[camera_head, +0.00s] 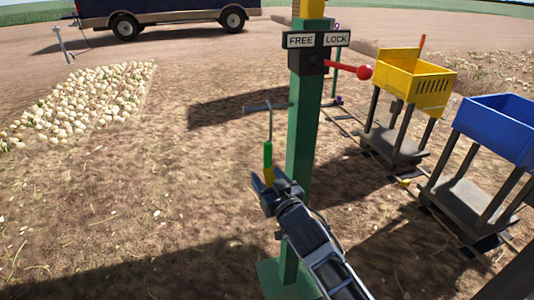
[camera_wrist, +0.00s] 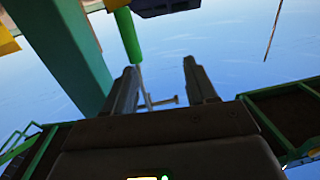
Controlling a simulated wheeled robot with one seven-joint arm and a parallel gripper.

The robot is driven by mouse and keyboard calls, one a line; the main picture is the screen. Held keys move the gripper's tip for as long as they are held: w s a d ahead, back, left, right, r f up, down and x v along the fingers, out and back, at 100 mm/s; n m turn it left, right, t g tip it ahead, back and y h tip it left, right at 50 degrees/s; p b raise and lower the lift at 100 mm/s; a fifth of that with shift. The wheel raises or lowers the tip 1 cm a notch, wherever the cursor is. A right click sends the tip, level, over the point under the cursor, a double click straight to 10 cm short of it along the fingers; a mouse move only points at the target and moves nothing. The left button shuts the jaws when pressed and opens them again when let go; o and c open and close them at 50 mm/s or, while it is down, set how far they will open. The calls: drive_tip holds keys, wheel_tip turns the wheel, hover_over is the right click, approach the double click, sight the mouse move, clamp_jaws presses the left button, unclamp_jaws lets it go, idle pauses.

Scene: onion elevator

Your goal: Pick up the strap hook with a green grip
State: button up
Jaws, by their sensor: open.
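The strap hook hangs from a grey peg (camera_head: 268,106) on the left side of the green post (camera_head: 303,130). Its thin metal shank runs down to a green grip (camera_head: 268,156), with a yellow piece at the lower end. My gripper (camera_head: 267,184) is open at the lower end of the grip, left of the post. In the wrist view the green grip (camera_wrist: 127,36) shows just past the tip of the left finger, not centred between the fingers. The gap between the fingertips (camera_wrist: 160,66) holds nothing. I cannot tell whether a finger touches the grip.
The post carries a FREE/LOCK sign (camera_head: 318,40) and a red-knobbed lever (camera_head: 364,72) pointing right. It stands close to my gripper. A yellow bin cart (camera_head: 415,82) and a blue bin cart (camera_head: 498,125) stand at right. Onions (camera_head: 80,100) lie at left; the ground between is open.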

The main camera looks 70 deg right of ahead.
sight(270, 147)
drive_tip(key=shift+m+g+h, duration=0.5)
drive_tip(key=shift+m+h, duration=0.2)
drive_tip(key=shift+h, duration=0.1)
drive_tip(key=d, duration=0.2)
drive_tip(key=w+d+r, duration=0.1)
drive_tip(key=d, duration=0.2)
drive_tip(key=w+d, duration=0.1)
drive_tip(key=d, duration=0.2)
drive_tip(key=shift+d+r, duration=0.2)
drive_tip(key=p+x, duration=0.1)
drive_tip(key=x, duration=0.3)
drive_tip(key=shift+r, duration=0.2)
drive_tip(key=shift+w+d+p, duration=0.3)
drive_tip(key=shift+w+d, duration=0.05)
drive_tip(key=shift+w, duration=0.05)
drive_tip(key=shift+c, duration=0.4)
clamp_jaws()
